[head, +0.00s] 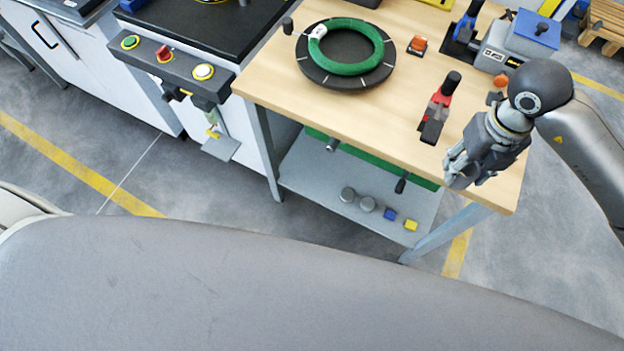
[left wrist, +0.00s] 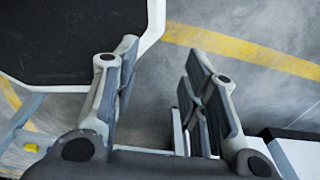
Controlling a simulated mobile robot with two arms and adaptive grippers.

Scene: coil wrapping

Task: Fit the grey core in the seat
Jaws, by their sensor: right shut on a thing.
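My right gripper (head: 459,166) is over the front right corner of the wooden table. It is shut on a small grey piece (head: 460,182), which looks like the grey core; the fingers hide most of it. I cannot make out the seat for certain in either view. My left gripper (left wrist: 163,56) shows only in the left wrist view. Its fingers are apart with nothing between them, above the grey floor.
On the wooden table (head: 290,92) a green coil (head: 345,68) lies on a dark round turntable (head: 308,68). The lower shelf (head: 310,180) holds several small pieces.

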